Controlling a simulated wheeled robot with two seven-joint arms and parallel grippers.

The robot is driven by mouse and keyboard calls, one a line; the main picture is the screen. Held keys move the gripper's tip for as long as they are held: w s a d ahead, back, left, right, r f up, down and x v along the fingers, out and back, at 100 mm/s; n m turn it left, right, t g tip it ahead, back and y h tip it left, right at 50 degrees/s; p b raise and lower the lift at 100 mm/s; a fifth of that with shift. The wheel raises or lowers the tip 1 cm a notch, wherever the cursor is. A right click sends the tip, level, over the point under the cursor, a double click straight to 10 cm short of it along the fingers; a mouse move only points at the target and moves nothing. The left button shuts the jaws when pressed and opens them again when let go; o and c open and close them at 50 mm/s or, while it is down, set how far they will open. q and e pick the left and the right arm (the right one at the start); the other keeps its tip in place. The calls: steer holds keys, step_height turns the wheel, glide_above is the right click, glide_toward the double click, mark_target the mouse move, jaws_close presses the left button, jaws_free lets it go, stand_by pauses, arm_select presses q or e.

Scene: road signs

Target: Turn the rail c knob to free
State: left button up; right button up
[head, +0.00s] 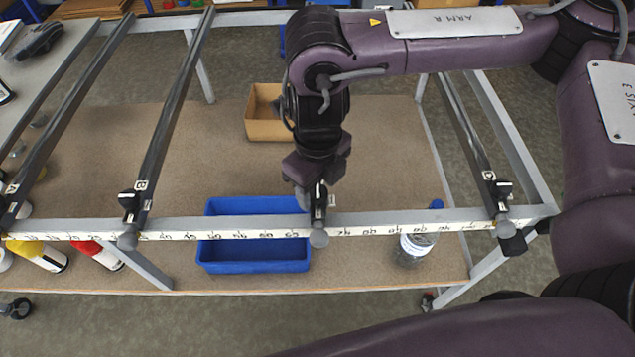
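My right gripper (317,187) reaches straight down from above to the front rail end near the middle of the frame. It is at the black clamp and knob there, which I take as rail c's by its place between the rail marked B and the right-hand rail. The gripper and wrist cover most of this knob, so its turn position does not show. I cannot tell whether the fingers are closed on it. A round grey end cap (319,238) shows just below, on the scale bar. Most of this rail is hidden behind my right arm. My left gripper is not in view.
Rail B (172,120) with its black knob (128,199) is to the left. The right-hand rail (464,125) has a black knob (503,188). A numbered scale bar (270,233) runs along the front. Below are a blue bin (252,266), a cardboard box (265,130) and a jar (413,250).

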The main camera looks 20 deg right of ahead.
mark_target(318, 192)
steer(key=shift+r, duration=3.9)
steer(key=shift+s, duration=0.1)
